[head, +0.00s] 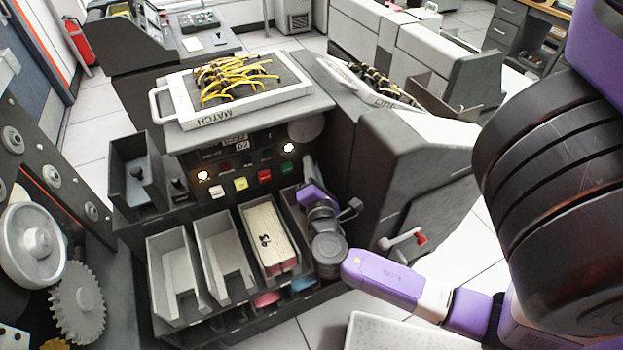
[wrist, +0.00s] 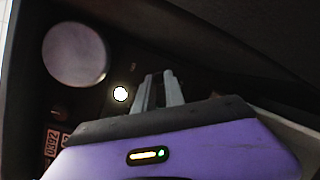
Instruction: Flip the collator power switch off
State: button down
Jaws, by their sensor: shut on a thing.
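The collator (head: 340,170) is a dark grey machine with a black control panel (head: 213,161) on its front. Two white lamps glow on the panel, one at left (head: 203,175) and one at right (head: 288,147). My gripper (head: 307,164) reaches up to the panel's right end, beside the green button. In the wrist view its two grey fingers (wrist: 160,84) are close together against the dark panel, just right of a lit lamp (wrist: 120,93). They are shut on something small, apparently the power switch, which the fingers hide. The switch's position cannot be seen.
White, yellow, red and green buttons (head: 265,175) line the panel. A plugboard (head: 235,100) with yellow wires lies on top. Card pockets (head: 177,275) stand below, one holding a card stack (head: 267,239). A crank with a red knob (head: 421,239) sticks out at right.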

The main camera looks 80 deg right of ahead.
notch_tip(320, 180, down, 2)
jog(key=m+t+h+b, duration=0.1)
jog(key=h+b, duration=0.2)
jog(key=b, duration=0.8)
jog(key=shift+h+b, duration=0.3)
jog(key=shift+b, duration=0.8)
jog(key=shift+r, duration=0.1)
jog(key=c, duration=1.5)
grip_release()
jog(key=shift+b+v, duration=0.45)
jog(key=shift+v, duration=3.45)
jog(key=shift+d, duration=0.1)
jog(key=shift+s, duration=0.1)
